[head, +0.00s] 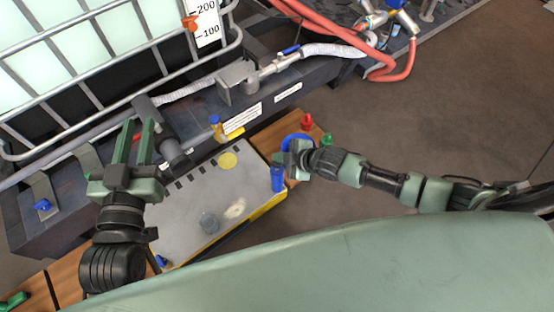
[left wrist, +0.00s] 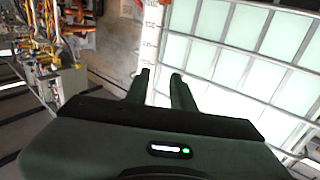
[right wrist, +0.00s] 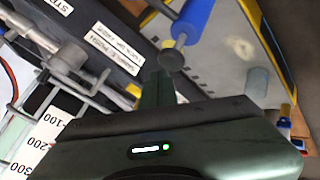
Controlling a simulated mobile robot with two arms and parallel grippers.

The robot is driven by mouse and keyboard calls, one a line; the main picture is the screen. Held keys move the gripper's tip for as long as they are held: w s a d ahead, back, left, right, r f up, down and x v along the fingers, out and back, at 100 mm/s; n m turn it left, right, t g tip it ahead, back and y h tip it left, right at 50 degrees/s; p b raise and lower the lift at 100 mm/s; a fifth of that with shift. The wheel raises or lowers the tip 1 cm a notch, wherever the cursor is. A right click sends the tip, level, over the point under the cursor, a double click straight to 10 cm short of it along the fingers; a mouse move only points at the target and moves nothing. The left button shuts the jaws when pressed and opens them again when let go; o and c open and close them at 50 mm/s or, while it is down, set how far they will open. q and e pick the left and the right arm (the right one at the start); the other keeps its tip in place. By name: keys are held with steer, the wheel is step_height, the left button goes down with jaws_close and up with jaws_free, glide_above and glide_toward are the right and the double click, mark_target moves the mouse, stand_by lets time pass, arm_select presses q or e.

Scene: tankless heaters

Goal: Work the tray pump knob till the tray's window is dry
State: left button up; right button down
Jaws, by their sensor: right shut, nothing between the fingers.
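The grey tray (head: 185,190) with a yellow edge lies below the tank frame. A blue pump cylinder (head: 277,178) stands at its right end. In the right wrist view the blue cylinder (right wrist: 196,18) has a rod ending in a dark round knob (right wrist: 174,60). My right gripper (head: 284,158) is shut and empty, its fingertips (right wrist: 155,76) close to the knob; I cannot tell if they touch. A yellow disc (head: 228,160) and a pale patch (head: 236,208) show on the tray; which is the window is unclear.
The caged tank (head: 70,60) and its dark base (head: 250,108) with pipe and valve stand behind the tray. Red and green knobbed pieces (head: 307,121) and a blue ring-like thing (head: 297,139) lie on the wooden board. Open floor (head: 430,120) is to the right.

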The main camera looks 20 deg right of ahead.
arm_select(q)
steer(key=shift+s+a+f+g+y, duration=0.15)
steer(key=shift+f+g, duration=0.25)
steer(key=shift+f, duration=0.35)
steer(key=shift+a+f+g+y, duration=0.15)
steer(key=shift+f+g, duration=0.25)
steer(key=shift+f, duration=0.35)
arm_select(e)
steer(key=shift+r, duration=0.3)
arm_select(q)
steer(key=shift+p, duration=0.3)
